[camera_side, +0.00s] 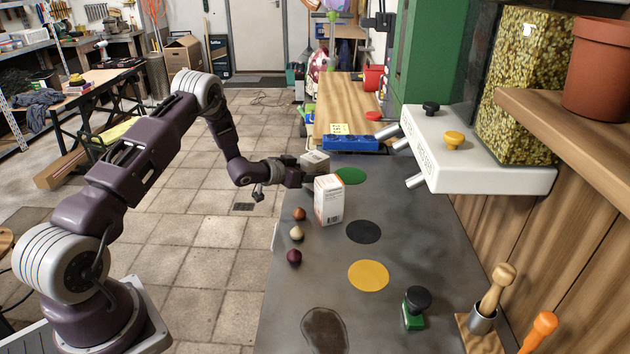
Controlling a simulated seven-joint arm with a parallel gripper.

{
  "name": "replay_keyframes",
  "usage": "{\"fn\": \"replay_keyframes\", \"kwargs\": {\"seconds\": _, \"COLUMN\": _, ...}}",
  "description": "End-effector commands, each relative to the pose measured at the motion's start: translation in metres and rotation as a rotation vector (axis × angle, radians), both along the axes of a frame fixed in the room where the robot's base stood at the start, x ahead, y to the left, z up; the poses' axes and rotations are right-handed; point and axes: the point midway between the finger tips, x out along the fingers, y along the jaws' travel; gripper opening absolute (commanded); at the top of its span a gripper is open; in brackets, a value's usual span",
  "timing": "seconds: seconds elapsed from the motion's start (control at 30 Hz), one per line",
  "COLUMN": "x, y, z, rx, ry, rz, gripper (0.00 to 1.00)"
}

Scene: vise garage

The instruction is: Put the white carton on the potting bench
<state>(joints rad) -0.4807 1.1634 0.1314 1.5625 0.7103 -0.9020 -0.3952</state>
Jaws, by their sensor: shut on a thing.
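The white carton (328,202), with orange print and a barcode on its side, is near the left edge of a grey bench top (310,262), roughly upright. I take this grey surface to be the potting bench, though no label shows it. My gripper (312,184) reaches in from the left and is shut on the carton near its upper part. The fingers are partly hidden by the carton. I cannot tell whether the carton's underside touches the bench top.
A green disc (350,176), black disc (364,232) and yellow disc (368,275) lie flat on the grey top. Several small balls (297,233) line its left edge. A green-and-black stamp (414,308) stands front right. A white bracket (470,150) overhangs the right side.

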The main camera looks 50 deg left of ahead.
Motion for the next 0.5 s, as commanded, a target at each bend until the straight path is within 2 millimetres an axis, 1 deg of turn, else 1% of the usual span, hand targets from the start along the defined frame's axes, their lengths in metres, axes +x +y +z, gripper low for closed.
{"fn": "replay_keyframes", "kwargs": {"seconds": 0.03, "x": 0.0005, "y": -0.0005, "z": -0.0063, "rx": 0.000, "ry": -0.002, "rz": -0.001, "gripper": 0.00}}
{"fn": "replay_keyframes", "kwargs": {"seconds": 0.1, "x": 0.0009, "y": -0.0003, "z": -0.0104, "rx": 0.000, "ry": -0.004, "rz": -0.001, "gripper": 0.00}}
{"fn": "replay_keyframes", "kwargs": {"seconds": 0.4, "x": 0.0008, "y": -0.0001, "z": -0.0125, "rx": 0.000, "ry": -0.004, "rz": 0.000, "gripper": 0.00}}
{"fn": "replay_keyframes", "kwargs": {"seconds": 0.43, "x": 0.0004, "y": -0.0001, "z": -0.0129, "rx": 0.000, "ry": -0.002, "rz": 0.000, "gripper": 0.62}}
{"fn": "replay_keyframes", "kwargs": {"seconds": 0.5, "x": 0.0003, "y": -0.0001, "z": -0.0127, "rx": 0.000, "ry": -0.002, "rz": 0.000, "gripper": 0.76}}
